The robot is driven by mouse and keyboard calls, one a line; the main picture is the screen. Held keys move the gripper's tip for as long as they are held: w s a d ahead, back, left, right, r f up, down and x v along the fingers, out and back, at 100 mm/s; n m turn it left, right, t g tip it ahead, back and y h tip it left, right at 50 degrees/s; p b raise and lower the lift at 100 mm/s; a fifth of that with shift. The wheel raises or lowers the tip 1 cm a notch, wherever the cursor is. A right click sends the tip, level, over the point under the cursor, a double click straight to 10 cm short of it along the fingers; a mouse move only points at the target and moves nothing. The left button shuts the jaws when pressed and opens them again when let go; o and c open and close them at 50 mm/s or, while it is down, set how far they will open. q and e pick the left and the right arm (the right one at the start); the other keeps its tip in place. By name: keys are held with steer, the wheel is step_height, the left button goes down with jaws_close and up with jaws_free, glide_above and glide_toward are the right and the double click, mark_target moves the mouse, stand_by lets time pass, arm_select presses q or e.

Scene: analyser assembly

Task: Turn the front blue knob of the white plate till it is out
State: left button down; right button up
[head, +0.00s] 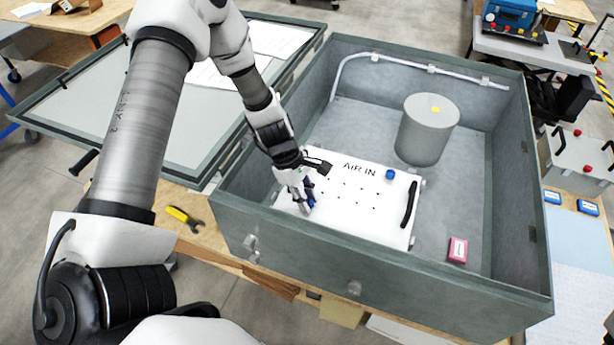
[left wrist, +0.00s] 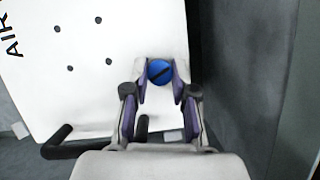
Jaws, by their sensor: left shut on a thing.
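The white plate (head: 350,215), marked AIR IN, lies inside the grey open case. Its front blue knob (left wrist: 159,71) is a round slotted head near the plate's edge in the left wrist view; in the head view my gripper hides it. My left gripper (head: 308,205) reaches down onto the plate's front left part. Its two purple-padded fingers (left wrist: 160,92) are shut on the front knob, one at each side. The other blue knob (head: 390,174) sits at the plate's back right. My right gripper is not in view.
The case wall (head: 310,258) rises in front of the plate. A grey cylinder (head: 427,130) stands behind it, and a pink box (head: 457,250) lies to its right. Black handles (head: 409,204) stick up from the plate, one also showing in the left wrist view (left wrist: 70,143).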

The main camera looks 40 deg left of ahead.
arm_select(q)
steer(key=shift+s+f+n+t+b, duration=0.1)
steer(key=shift+f+n+t+b, duration=0.15)
steer(key=shift+n, duration=0.25)
steer(key=shift+s+f+n+t+b, duration=0.15)
steer(key=shift+n+b, duration=0.15)
steer(key=shift+n, duration=0.2)
steer(key=n+t+b, duration=0.1)
steer(key=n+b, duration=0.3)
steer(key=shift+d+y+b, duration=0.1)
steer(key=shift+y+b, duration=0.25)
steer(key=shift+y, duration=0.05)
steer(key=n+b, duration=0.2)
steer(key=b, duration=0.1)
steer(key=n+t+y+b, duration=0.1)
steer(key=n+b, duration=0.1)
steer(key=shift+s+d+n+t+b, duration=0.1)
steer(key=shift+s+n+t+b, duration=0.05)
steer(key=shift+n+t+b, duration=0.2)
steer(key=shift+r+n+y+b, duration=0.2)
steer(key=shift+n+y+b, duration=0.1)
steer(key=shift+n+b, duration=0.65)
steer(key=c, duration=0.9)
jaws_free()
steer(key=shift+r, duration=0.1)
steer(key=shift+c, duration=0.2)
